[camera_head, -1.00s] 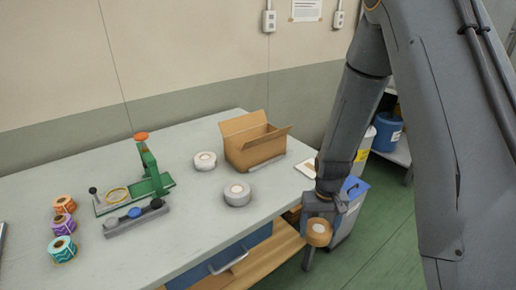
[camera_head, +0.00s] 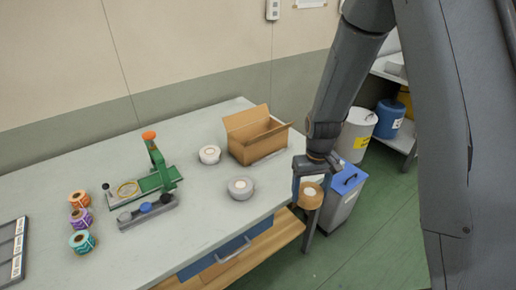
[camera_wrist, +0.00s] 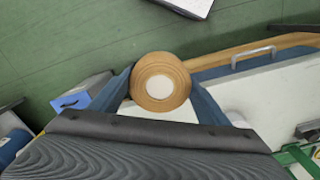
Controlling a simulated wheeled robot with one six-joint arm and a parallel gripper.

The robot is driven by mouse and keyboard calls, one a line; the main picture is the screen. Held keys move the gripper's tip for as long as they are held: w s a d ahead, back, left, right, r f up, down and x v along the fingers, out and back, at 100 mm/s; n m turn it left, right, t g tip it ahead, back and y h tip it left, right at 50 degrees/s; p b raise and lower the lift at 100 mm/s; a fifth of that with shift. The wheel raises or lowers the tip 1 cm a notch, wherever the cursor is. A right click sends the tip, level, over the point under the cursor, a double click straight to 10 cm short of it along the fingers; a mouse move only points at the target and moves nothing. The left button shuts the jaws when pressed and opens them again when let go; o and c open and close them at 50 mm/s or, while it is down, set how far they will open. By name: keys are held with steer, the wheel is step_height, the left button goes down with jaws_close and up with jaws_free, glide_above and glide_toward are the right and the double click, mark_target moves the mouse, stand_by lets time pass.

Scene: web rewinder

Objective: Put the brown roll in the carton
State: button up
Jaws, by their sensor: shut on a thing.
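The brown roll (camera_head: 311,195), with a pale core, is held by my gripper (camera_head: 309,187), which is shut on it. They are off the table's right edge, over the floor side. In the wrist view the brown roll (camera_wrist: 160,82) sits between my two fingers (camera_wrist: 160,92), its round face toward the camera. The open carton (camera_head: 256,143) stands on the table near its back right, flaps spread, up and to the left of my gripper. The carton's inside floor is hidden.
A white roll (camera_head: 209,154) and a grey roll (camera_head: 241,188) stand on the table (camera_head: 190,215) near the carton. A green rewinder (camera_head: 154,172) and several coloured rolls (camera_head: 81,220) are further left. A blue-lidded bin (camera_head: 347,180) stands right of my gripper.

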steer(key=s+a+r+n, duration=0.1)
steer(key=a+r+n, duration=1.3)
steer(key=a+r, duration=0.7)
step_height(320, 180, up, 2)
steer(key=shift+s, duration=0.25)
